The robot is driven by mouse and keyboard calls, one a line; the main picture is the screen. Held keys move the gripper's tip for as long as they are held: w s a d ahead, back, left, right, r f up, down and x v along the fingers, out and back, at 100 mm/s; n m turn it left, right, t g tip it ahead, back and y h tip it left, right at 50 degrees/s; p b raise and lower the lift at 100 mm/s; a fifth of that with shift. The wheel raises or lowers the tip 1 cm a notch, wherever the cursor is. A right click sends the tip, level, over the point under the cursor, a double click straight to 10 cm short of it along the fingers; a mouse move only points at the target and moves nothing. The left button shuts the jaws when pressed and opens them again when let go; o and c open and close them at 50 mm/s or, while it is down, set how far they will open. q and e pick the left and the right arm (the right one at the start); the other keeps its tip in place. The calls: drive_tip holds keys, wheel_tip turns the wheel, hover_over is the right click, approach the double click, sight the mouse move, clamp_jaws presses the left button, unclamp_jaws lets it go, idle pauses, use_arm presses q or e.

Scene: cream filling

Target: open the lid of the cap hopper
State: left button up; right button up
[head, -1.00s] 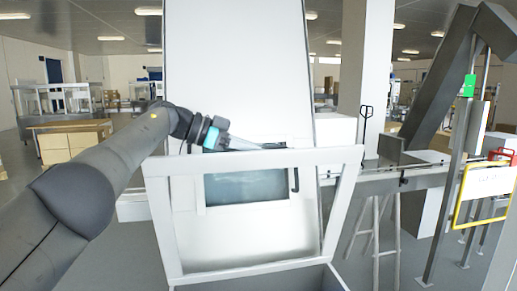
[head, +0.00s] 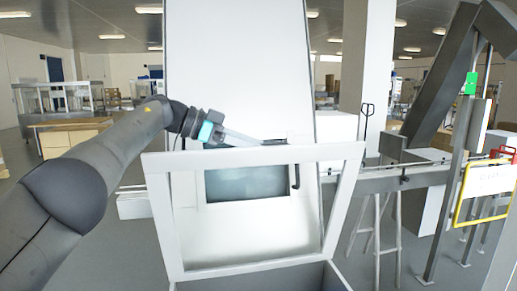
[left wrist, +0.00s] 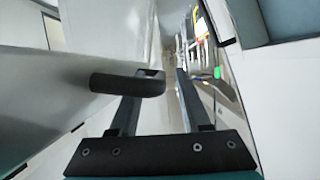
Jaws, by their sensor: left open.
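The lid (head: 255,155) of the cap hopper is a pale frame with a see-through middle in the head view. It stands raised and steeply tilted above the hopper (head: 272,277), whose top shows at the bottom edge. My left gripper (head: 272,141) is at the lid's top edge, its fingers partly hidden behind it. In the left wrist view, a dark rounded handle (left wrist: 115,84) sticks out from a pale panel at the left. My open left gripper (left wrist: 160,72) has one finger passing behind this handle. Contact cannot be told. My right gripper is not in view.
Behind the lid stands a tall white cabinet (head: 235,70) with a window (head: 245,183) and a black handle (head: 295,178). A conveyor (head: 415,178) and a yellow-framed sign (head: 485,183) are at the right. Grey floor is free at the left.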

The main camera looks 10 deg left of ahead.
use_arm(q)
drive_tip(key=v, duration=0.6)
drive_tip(key=shift+a, duration=0.25)
drive_tip(key=p+v, duration=0.1)
drive_tip(key=v, duration=0.6)
drive_tip(key=shift+s+a+p, duration=0.15)
drive_tip(key=shift+s+p, duration=0.05)
drive_tip(key=shift+p, duration=0.15)
